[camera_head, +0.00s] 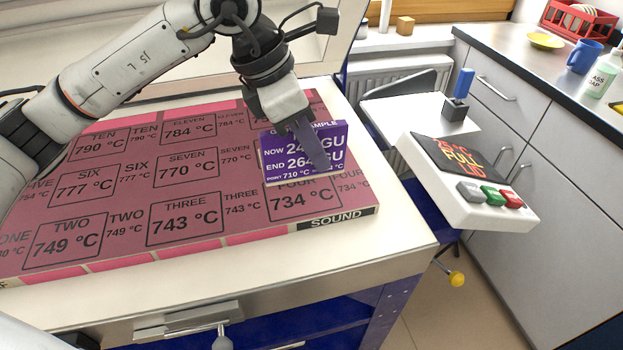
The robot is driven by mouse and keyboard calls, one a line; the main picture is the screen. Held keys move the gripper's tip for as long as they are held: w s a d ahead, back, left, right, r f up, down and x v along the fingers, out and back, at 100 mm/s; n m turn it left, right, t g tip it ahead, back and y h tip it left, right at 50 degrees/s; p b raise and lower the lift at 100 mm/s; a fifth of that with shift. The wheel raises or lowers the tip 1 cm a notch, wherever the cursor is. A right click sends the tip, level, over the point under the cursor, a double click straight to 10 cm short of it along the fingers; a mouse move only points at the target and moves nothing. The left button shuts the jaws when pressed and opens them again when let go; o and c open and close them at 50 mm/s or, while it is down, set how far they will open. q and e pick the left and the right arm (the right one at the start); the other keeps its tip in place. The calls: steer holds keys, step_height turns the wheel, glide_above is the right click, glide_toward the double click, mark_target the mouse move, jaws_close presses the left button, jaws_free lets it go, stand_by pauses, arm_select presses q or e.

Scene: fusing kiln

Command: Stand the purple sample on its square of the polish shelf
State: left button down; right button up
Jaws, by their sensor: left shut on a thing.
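The purple sample (284,165) is an upright card with white print reading NOW and END values, partly covered by a gripper finger. My left gripper (318,158) comes down from above and is shut on it. The card is over the right part of a pink board (258,238) printed with numbered temperature squares, just behind the FOUR 734 °C square (304,203). I cannot tell whether its lower edge touches the board. No surface labelled as the polish shelf can be made out. My right gripper is not in view.
A control panel (484,215) with a lit display and grey, green and red buttons stands at the right. Behind it is a small white stand (415,112) with a blue-handled tool (461,88). A counter at far right holds a blue mug (584,57) and a yellow plate (545,41).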

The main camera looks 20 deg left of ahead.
mark_target(307, 177)
arm_select(q)
steer(key=shift+f, duration=3.95)
steer(key=shift+f, duration=0.1)
steer(key=c, duration=1.8)
jaws_free()
steer(key=shift+s, duration=0.1)
steer(key=shift+o, duration=0.2)
steer(key=v, duration=1.2)
